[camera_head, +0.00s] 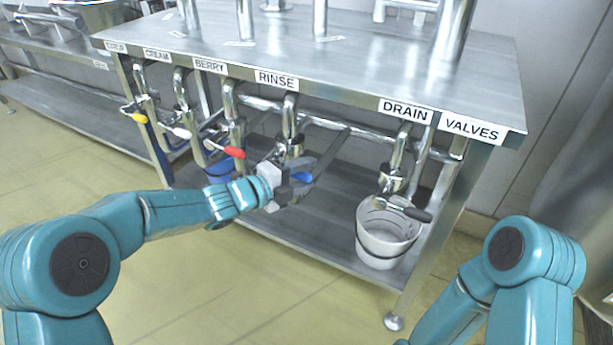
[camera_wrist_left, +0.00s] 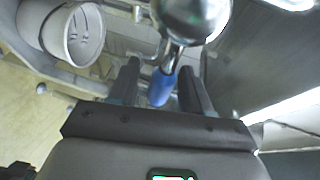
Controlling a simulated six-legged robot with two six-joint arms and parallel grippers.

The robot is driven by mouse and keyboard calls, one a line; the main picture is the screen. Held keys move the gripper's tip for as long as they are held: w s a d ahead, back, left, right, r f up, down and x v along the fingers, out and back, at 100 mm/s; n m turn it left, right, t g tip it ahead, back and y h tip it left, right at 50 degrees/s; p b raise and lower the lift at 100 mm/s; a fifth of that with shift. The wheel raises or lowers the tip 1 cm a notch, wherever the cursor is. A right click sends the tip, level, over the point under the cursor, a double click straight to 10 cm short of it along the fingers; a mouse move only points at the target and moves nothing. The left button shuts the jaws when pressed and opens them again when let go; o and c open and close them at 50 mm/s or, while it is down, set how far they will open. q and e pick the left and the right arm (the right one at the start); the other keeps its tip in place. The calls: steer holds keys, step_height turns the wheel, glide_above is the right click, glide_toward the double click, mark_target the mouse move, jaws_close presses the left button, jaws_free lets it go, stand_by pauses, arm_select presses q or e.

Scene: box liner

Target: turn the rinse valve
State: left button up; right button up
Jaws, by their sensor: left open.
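The rinse valve (camera_head: 291,147) hangs on a chrome pipe below the RINSE label (camera_head: 277,80) on the table's front edge. Its blue lever handle (camera_head: 302,177) shows just beyond my left gripper (camera_head: 305,180). In the left wrist view the blue handle (camera_wrist_left: 162,88) lies between the two dark fingers of my left gripper (camera_wrist_left: 160,85), with gaps on both sides. The gripper is open around the handle. The chrome valve body (camera_wrist_left: 193,18) is just ahead of the fingers. My right arm shows at the lower right of the head view, but its gripper is out of the picture.
Beside the rinse valve on the left is the berry valve's red handle (camera_head: 232,153); white (camera_head: 182,132) and yellow (camera_head: 134,116) handles are farther left. The drain valve's black handle (camera_head: 416,213) is at the right above a white bucket (camera_head: 384,243). A lower shelf (camera_head: 340,190) runs beneath.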

arm_select(q)
steer(key=shift+w+d+f, duration=0.1)
steer(key=shift+w+d, duration=0.25)
steer(key=shift+d, duration=0.1)
steer(key=shift+c, duration=0.3)
jaws_close()
